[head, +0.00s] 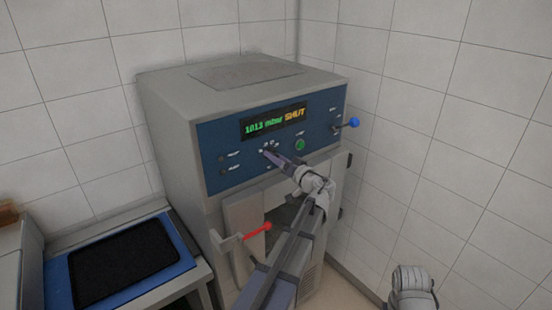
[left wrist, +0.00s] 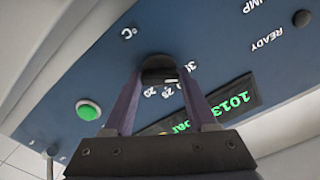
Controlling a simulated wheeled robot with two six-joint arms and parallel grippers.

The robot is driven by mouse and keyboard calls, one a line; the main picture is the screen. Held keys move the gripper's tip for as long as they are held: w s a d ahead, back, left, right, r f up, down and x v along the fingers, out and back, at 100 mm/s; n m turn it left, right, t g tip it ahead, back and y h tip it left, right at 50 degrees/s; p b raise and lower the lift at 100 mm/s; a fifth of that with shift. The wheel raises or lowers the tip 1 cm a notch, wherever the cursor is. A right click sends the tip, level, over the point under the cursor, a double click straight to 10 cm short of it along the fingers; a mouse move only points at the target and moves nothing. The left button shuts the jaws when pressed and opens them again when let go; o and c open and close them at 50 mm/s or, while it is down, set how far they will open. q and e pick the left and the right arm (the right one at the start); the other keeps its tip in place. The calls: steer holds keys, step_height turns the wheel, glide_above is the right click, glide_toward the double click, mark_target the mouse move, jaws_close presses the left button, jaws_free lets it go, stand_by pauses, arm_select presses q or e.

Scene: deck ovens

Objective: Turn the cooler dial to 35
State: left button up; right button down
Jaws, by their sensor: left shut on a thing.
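The cooler (head: 165,115) is a grey box with a blue front panel (head: 225,140). My left gripper (head: 270,154) reaches the panel below the display and is shut on the dark round dial. In the left wrist view its two fingers (left wrist: 160,78) sit on either side of the dial (left wrist: 158,65). Small white numbers, among them 20 and 25, and a °C mark are printed around the dial. The fingers hide part of the scale, and I cannot read the dial's setting.
The display (head: 274,121) reads 1013 mbar SHUT. A green button (head: 300,144) and a blue-knobbed lever (head: 352,122) are to the right of the dial. A red-handled lever (head: 257,229) is below. A black mat on a blue tray (head: 60,292) lies at left. Tiled walls stand close behind.

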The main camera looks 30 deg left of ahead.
arm_select(q)
steer(key=shift+s+f+n, duration=0.1)
steer(key=shift+n, duration=0.2)
steer(key=o, duration=1.4)
steer(key=shift+c, duration=0.2)
steer(key=v, duration=0.8)
steer(key=shift+a, duration=0.1)
steer(key=s+d+f+m+g+h+b, duration=0.3)
steer(key=s+d+f, duration=0.35)
steer(key=f, duration=0.55)
steer(key=s+d+f+m+g+h+b, duration=0.1)
steer(key=s+d+f+m+h+b, duration=0.1)
steer(key=s+d+f+h+b, duration=0.75)
steer(key=s+d+f+m+g+h, duration=0.3)
steer(key=s+d+f+m, duration=0.3)
steer(key=d+f, duration=0.6)
steer(key=shift+s+d+f+m, duration=0.35)
steer(key=shift+s+d, duration=0.5)
steer(key=shift+s, duration=0.35)
